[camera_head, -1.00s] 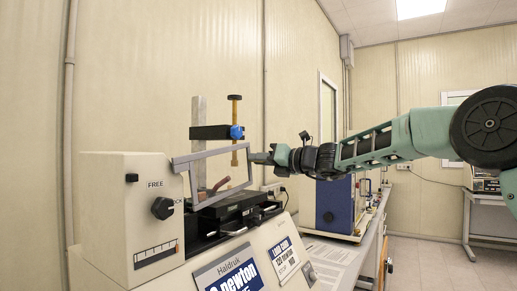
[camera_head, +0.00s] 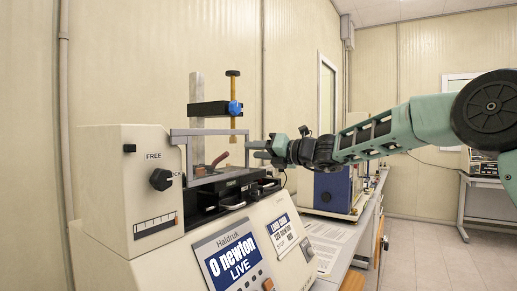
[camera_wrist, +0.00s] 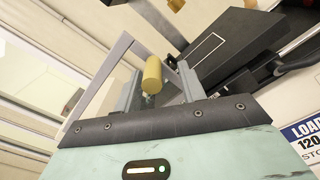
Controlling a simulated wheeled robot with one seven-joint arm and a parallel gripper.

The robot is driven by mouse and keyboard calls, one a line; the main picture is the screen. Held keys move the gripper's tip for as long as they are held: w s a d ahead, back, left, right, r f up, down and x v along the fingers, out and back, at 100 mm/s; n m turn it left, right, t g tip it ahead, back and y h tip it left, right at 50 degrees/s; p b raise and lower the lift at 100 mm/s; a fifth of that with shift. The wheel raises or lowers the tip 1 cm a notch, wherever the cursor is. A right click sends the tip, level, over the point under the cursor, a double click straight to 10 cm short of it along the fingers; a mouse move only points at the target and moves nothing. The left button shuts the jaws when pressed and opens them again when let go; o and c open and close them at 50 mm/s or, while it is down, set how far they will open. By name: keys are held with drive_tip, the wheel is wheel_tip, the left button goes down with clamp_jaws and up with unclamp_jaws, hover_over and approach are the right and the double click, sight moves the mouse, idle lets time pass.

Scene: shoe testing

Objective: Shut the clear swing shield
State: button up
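The clear swing shield (camera_head: 208,132) is a grey-framed see-through panel on the front of the testing machine. In the head view it stands nearly upright, its top bar about level, in front of the clamp area. My gripper (camera_head: 250,149) is at the shield's right edge; I cannot tell whether it touches. In the wrist view the shield's grey frame (camera_wrist: 97,85) slants past the left finger. The gripper's two fingers (camera_wrist: 160,92) are apart with nothing clearly held between them. The brass rod (camera_wrist: 152,82) shows in the gap, beyond the fingers.
The cream testing machine (camera_head: 110,190) has a black knob and a display reading 0 newton. A dark clamp arm with a blue knob (camera_head: 235,108) and the brass rod stand behind the shield. A blue machine (camera_head: 332,193) is farther back on the bench.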

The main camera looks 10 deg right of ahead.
drive_tip(key=shift+r, duration=0.2)
drive_tip(key=b+v, duration=0.5)
drive_tip(key=v, duration=1.2)
drive_tip(key=shift+s, duration=0.25)
drive_tip(key=shift+d, duration=0.15)
